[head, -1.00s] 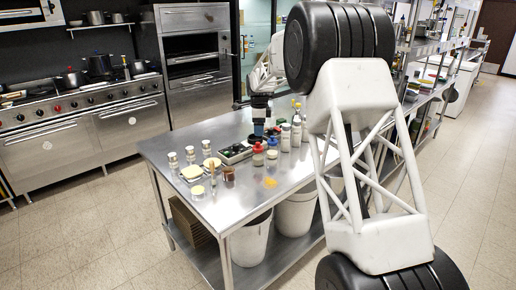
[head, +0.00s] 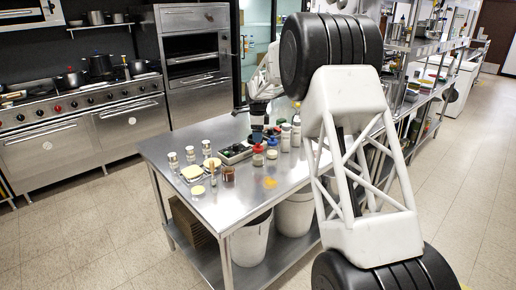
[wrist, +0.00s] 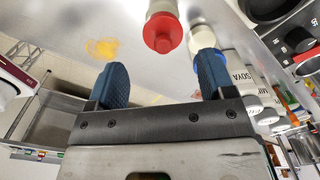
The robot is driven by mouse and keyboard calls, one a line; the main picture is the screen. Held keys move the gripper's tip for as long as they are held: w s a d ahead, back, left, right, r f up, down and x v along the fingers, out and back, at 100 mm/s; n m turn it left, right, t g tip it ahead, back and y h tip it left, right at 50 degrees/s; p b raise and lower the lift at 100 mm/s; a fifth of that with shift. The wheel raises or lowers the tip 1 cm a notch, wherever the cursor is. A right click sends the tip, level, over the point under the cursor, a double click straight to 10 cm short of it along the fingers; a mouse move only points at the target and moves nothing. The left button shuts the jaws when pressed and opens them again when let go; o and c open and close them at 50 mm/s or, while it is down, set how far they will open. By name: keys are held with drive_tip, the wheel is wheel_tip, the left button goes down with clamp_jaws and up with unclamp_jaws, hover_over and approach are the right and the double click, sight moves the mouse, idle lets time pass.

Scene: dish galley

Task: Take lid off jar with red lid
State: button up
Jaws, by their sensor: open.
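The jar with the red lid (head: 257,149) stands on the steel table, near its middle. In the wrist view its red lid (wrist: 163,33) faces me, ahead of the fingers and between their lines. My gripper (wrist: 155,80) is open, with two blue fingers apart and nothing between them. In the head view my gripper (head: 258,134) hangs just above and beside the red-lidded jar. A jar with a blue lid (wrist: 206,42) stands right beside it, close to the right finger. It also shows in the head view (head: 272,153).
Labelled bottles (head: 285,137) stand close on the right. A dark tray (head: 234,153) with round compartments lies to the left. An orange spill (head: 270,182) marks the table (head: 240,205) front.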

sight(258, 146)
drive_tip(key=shift+f, duration=0.15)
drive_tip(key=shift+w+f, duration=0.15)
drive_tip(key=shift+f, duration=2.3)
drive_tip(key=c, duration=1)
